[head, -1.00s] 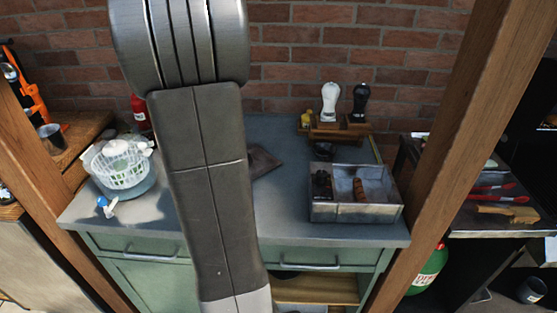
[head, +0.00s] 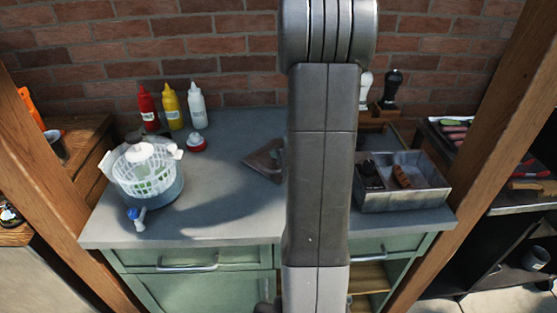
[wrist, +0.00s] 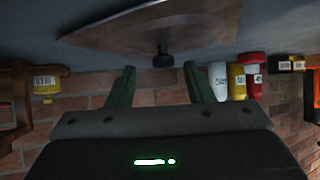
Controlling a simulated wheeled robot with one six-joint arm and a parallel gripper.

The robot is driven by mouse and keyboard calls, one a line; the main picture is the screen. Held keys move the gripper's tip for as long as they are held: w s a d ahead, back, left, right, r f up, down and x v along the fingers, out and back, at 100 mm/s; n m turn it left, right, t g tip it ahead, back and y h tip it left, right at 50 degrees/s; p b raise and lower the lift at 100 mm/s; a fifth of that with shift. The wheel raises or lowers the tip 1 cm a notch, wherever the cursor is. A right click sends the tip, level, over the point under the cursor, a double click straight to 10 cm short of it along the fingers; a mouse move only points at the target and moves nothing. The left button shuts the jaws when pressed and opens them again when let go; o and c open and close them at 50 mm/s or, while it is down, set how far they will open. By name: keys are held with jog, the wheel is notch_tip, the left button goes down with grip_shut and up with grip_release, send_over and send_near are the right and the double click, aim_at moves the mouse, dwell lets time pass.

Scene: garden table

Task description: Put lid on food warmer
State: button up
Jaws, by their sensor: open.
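The food warmer (head: 400,203) is an open rectangular metal box on the right of the counter in the head view, with dark and brown food inside. The brownish metal lid (head: 262,162) lies flat on the counter left of it, partly hidden behind my arm. In the wrist view the lid (wrist: 200,32) is at the top, with its dark knob (wrist: 163,58) standing out from it. My gripper (wrist: 160,80) is open and empty, its two green fingers apart. The knob appears between the fingertips and a little beyond them. I cannot tell the exact gap. The head view hides the gripper.
A white basket on a basin (head: 148,175) stands at the counter's left. Red, yellow and white bottles (head: 172,107) and a red-topped container (head: 197,143) stand behind. A wooden rack with shakers (head: 392,92) is behind the warmer.

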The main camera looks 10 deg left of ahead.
jog(key=shift+x, duration=2.4)
jog(key=shift+s+a+r, duration=0.1)
jog(key=shift+s+a, duration=0.05)
grip_shut()
